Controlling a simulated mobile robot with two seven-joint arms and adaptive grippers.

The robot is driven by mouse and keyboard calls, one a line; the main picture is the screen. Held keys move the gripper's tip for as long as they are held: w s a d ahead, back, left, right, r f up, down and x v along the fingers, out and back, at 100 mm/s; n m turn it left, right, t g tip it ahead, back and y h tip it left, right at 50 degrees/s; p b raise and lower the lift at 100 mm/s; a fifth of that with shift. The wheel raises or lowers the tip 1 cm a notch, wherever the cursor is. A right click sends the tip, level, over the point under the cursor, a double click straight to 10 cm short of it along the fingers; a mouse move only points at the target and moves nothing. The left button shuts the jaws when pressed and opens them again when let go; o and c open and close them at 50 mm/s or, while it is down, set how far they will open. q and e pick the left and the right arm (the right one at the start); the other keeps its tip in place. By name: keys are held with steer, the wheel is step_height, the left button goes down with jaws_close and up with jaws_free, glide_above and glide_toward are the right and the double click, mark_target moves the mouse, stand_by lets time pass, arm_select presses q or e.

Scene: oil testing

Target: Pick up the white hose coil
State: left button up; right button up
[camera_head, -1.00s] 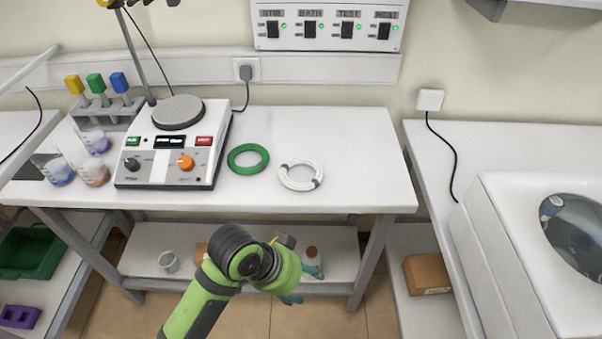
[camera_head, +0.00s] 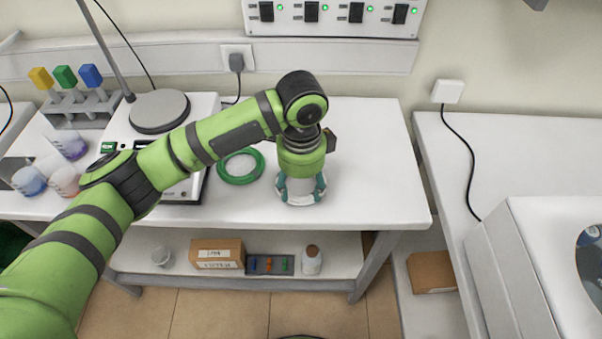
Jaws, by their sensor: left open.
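The white hose coil (camera_head: 301,202) lies on the white bench top. It is mostly hidden under my left gripper, with only part of its rim showing. My left gripper (camera_head: 301,191) points down over the coil. Its teal fingers are spread, one on each side, near the coil's left and right parts. I cannot tell whether the fingers touch the coil. My right gripper is not in view.
A green hose coil (camera_head: 241,166) lies just left of my left gripper. The hotplate stirrer (camera_head: 160,111) stands further left, partly behind my arm, with beakers (camera_head: 66,181) beside it. The bench (camera_head: 375,170) is clear to the right.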

mark_target(301, 200)
arm_select(q)
step_height(301, 200, down, 2)
steer(key=shift+s+f+p, duration=0.1)
steer(key=shift+s+p, duration=0.05)
steer(key=shift+p, duration=0.45)
steer(key=shift+f, duration=0.75)
steer(key=shift+w+f, duration=0.25)
steer(key=shift+f, duration=0.65)
steer(key=c, duration=0.9)
jaws_close()
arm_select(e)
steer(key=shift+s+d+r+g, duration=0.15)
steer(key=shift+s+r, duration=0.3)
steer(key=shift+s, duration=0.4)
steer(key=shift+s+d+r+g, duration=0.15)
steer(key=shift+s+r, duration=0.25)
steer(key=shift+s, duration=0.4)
